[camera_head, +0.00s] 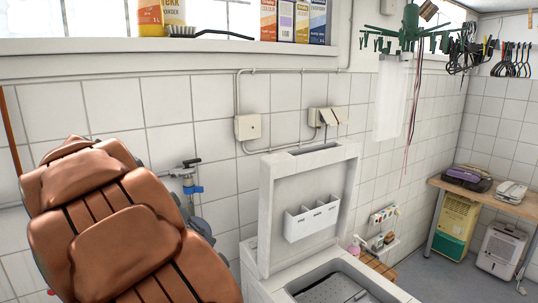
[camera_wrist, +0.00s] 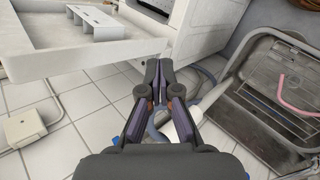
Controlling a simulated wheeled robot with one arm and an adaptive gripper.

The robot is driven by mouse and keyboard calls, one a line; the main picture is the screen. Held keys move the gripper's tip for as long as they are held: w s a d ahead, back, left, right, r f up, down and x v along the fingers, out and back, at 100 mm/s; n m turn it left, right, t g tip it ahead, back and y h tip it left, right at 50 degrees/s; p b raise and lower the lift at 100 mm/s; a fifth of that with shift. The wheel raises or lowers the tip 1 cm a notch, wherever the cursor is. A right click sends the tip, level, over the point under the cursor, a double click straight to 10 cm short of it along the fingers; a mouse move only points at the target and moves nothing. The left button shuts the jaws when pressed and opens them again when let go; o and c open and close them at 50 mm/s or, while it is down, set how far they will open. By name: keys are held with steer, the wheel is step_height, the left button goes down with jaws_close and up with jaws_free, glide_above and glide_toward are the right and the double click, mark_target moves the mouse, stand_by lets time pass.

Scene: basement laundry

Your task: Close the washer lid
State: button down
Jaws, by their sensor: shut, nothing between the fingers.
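The washer (camera_head: 262,282) stands at the lower middle of the head view, its white top cut off by the bottom edge. Its lid (camera_head: 268,210) stands open, roughly upright, at the back of the tub opening (camera_head: 340,285). A white three-compartment holder (camera_head: 311,219) is on the lid's inner face. In the wrist view the lid (camera_wrist: 75,57) fills the upper left, with the holder (camera_wrist: 93,22) on it, and the washer body (camera_wrist: 212,28) is behind. My gripper (camera_wrist: 159,75) is shut and empty, near the lid's edge in the picture. Contact cannot be told.
A green hanging dryer (camera_head: 409,30) is above right.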

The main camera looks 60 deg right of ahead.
steer(key=w+d+r+m+g+h+p, duration=0.1)
steer(key=w+d+r+m+g+h, duration=0.2)
steer(key=d, duration=0.6)
steer(key=w+d+r+m+g, duration=0.25)
steer(key=d+r, duration=0.25)
steer(key=d, duration=0.4)
steer(key=w+d+r+m+g+h+p, duration=0.1)
steer(key=w+d+r+g+h, duration=0.2)
steer(key=d, duration=0.6)
steer(key=s+d+p, duration=0.2)
steer(key=s+d, duration=0.2)
steer(key=s, duration=0.5)
steer(key=shift+s+d+y, duration=0.25)
steer(key=shift+d+y, duration=0.05)
steer(key=shift+y, duration=0.1)
steer(key=shift+s+t, duration=0.1)
steer(key=shift+t, duration=0.15)
